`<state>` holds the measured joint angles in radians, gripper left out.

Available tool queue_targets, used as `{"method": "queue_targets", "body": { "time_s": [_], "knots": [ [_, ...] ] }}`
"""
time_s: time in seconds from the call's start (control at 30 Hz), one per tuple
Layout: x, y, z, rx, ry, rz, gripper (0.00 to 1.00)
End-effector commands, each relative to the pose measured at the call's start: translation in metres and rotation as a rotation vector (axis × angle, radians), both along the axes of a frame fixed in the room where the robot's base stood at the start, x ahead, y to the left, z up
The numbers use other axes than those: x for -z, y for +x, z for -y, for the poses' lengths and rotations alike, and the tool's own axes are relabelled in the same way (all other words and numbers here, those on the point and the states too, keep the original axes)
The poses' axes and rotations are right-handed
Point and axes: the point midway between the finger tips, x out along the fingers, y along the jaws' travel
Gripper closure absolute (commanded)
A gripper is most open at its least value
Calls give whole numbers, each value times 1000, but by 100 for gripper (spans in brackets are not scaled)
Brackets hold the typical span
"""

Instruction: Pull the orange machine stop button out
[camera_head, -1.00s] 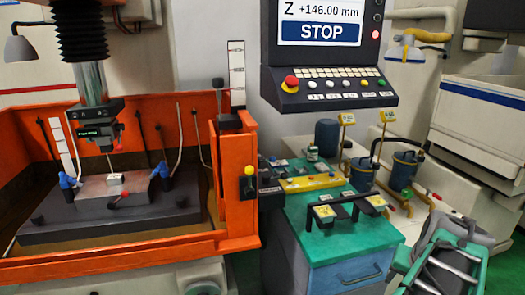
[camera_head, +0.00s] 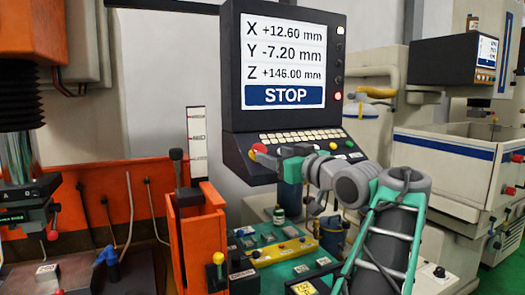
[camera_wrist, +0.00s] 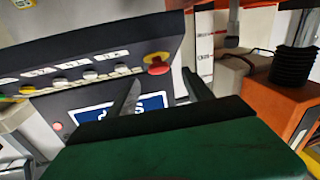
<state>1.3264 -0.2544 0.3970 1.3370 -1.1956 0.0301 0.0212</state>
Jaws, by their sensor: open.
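The red mushroom stop button (camera_head: 258,149) sits at the left end of the sloped key panel under the screen, beside the orange machine (camera_head: 200,240). In the wrist view the stop button (camera_wrist: 157,64) shows as a red cap with yellow under it, and that view is turned over. My gripper (camera_head: 279,151) is close to the right of the button in the head view. In the wrist view my gripper (camera_wrist: 162,92) has its two fingers apart, with the button lying beyond the gap. The fingers do not appear to touch it. The screen (camera_head: 284,60) reads STOP.
The key panel (camera_head: 300,136) carries other small buttons near my gripper. A tall scale strip (camera_head: 197,140) and a dark lever (camera_head: 177,165) stand left of the panel. Below is a green bench (camera_head: 285,270) with a yellow block (camera_head: 285,250).

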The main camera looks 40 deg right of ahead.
Motion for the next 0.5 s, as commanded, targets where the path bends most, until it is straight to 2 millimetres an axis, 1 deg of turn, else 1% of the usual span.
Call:
{"method": "queue_targets", "body": {
  "time_s": [0.03,0.2,0.33,0.5],
  "knots": [
    [-3,11,0,-6,3,-1,41],
    [-2,41,6,0,2,-2,41],
    [-1,53,8,3,1,-3,41],
    [1,54,10,6,1,-2,41]
  ]
}}
